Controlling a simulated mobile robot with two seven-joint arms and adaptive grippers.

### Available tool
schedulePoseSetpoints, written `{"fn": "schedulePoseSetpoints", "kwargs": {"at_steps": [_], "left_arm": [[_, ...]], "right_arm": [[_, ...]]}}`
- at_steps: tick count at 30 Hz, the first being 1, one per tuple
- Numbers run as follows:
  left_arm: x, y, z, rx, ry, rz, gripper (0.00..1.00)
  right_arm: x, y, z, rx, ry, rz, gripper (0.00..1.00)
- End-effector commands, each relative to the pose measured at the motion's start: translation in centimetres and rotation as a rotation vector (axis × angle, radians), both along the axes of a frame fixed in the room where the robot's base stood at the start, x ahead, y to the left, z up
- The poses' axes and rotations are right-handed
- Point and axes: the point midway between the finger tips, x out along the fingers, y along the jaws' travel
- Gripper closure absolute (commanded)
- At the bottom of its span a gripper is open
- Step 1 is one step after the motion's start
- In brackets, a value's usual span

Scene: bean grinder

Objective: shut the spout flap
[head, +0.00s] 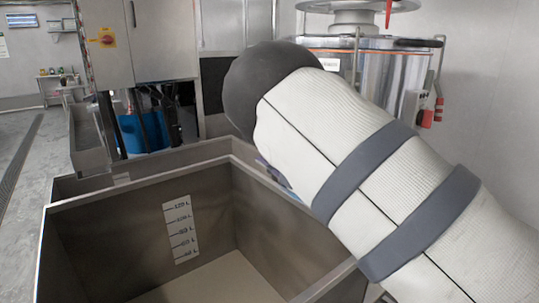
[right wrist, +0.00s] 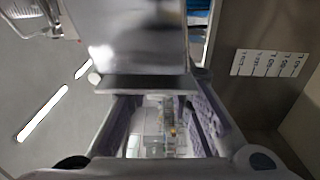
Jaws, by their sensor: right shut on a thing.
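My right arm covers the middle of the head view, and my right gripper (right wrist: 150,97) is mostly hidden behind it there. In the right wrist view its two purple-padded fingers reach up to a shiny metal plate, which looks like the spout flap (right wrist: 140,40). A dark edge of this plate lies across the fingertips, and the gripper is shut on it. How far the flap stands open cannot be told. The spout itself is hidden in the head view. My left gripper is not in view.
An open steel bin (head: 100,240) with a litre scale (head: 181,230) stands below and in front. The scale also shows in the right wrist view (right wrist: 270,64). A cabinet with a red-yellow switch (head: 106,37) and a blue drum (head: 145,132) are behind. A steel machine (head: 385,75) stands at right.

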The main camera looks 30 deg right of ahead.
Motion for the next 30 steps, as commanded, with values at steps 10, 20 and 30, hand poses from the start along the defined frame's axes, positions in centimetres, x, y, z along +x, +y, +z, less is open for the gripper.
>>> {"fn": "schedulePoseSetpoints", "kwargs": {"at_steps": [10,20,30], "left_arm": [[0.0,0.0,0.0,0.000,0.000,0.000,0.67],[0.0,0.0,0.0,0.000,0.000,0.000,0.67],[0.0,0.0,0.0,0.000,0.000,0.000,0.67]], "right_arm": [[0.0,-0.1,0.0,0.000,0.000,-0.003,0.60],[-2.8,-0.4,-0.1,0.002,0.005,-0.007,0.60],[-10.9,-1.1,-0.1,0.002,0.004,-0.006,0.60]]}}
